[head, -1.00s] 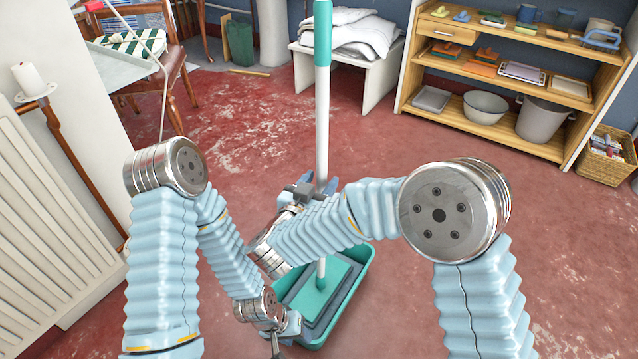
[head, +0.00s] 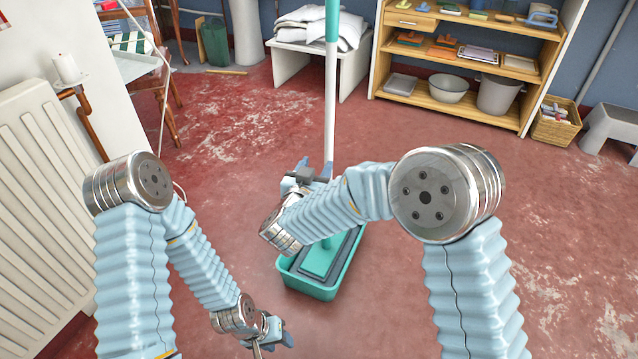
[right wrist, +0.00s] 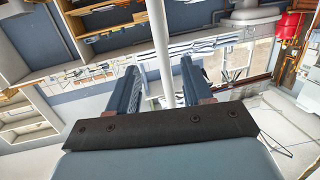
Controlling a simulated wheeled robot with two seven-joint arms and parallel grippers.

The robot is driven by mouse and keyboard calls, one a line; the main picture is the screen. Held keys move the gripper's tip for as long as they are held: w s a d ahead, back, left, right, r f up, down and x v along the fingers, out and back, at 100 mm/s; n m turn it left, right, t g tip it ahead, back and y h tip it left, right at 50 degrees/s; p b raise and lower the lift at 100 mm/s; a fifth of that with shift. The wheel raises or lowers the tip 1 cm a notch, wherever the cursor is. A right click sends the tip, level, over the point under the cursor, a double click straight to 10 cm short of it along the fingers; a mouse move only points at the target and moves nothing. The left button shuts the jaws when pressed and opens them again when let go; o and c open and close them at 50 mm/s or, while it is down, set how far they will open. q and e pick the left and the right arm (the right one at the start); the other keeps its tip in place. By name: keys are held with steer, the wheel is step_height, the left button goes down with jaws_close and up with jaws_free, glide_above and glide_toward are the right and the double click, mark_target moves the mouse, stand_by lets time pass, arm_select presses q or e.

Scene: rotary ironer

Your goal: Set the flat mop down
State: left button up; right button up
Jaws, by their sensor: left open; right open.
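The flat mop has a white pole (head: 330,100) with a teal upper part and a teal head plate (head: 318,262). It stands almost upright, its head inside a teal tub (head: 312,290) on the floor. My right gripper (head: 312,175) is open at the pole's lower half. In the right wrist view the pole (right wrist: 160,45) shows between the two spread fingers of the gripper (right wrist: 160,82), with gaps on both sides. My left gripper (head: 280,334) is open and empty, low in front of the tub and apart from it. My right forearm hides part of the pole and tub.
A radiator (head: 50,190) stands at the left. A white bench (head: 290,70) with folded towels and a wooden shelf unit (head: 455,105) stand at the back, with a wicker basket (head: 556,128) beside the shelf. The red floor around the tub is clear.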

steer(key=s+d+f+n+g+y, duration=0.1)
steer(key=s+d+f+g, duration=0.1)
steer(key=d+f, duration=0.35)
steer(key=s+d+f+g+y, duration=0.1)
steer(key=d+f+g+y, duration=0.1)
steer(key=f, duration=0.7)
steer(key=s+d+f+n+g+y, duration=0.1)
steer(key=s+d+f+g, duration=0.15)
steer(key=f, duration=0.45)
steer(key=s+d+f+m+g+y, duration=0.1)
steer(key=s+d+f+g, duration=0.15)
steer(key=s+f, duration=0.2)
steer(key=s+d+f+g+y, duration=0.1)
steer(key=s+d+f+g, duration=0.1)
steer(key=s+d+f, duration=0.3)
steer(key=s+f+g+y, duration=0.15)
steer(key=s+g, duration=0.35)
steer(key=s, duration=0.8)
steer(key=shift+m, duration=0.4)
steer(key=r+p, duration=0.5)
steer(key=shift+s+r+p, duration=0.15)
steer(key=shift+s+p, duration=0.05)
steer(key=shift+p, duration=0.15)
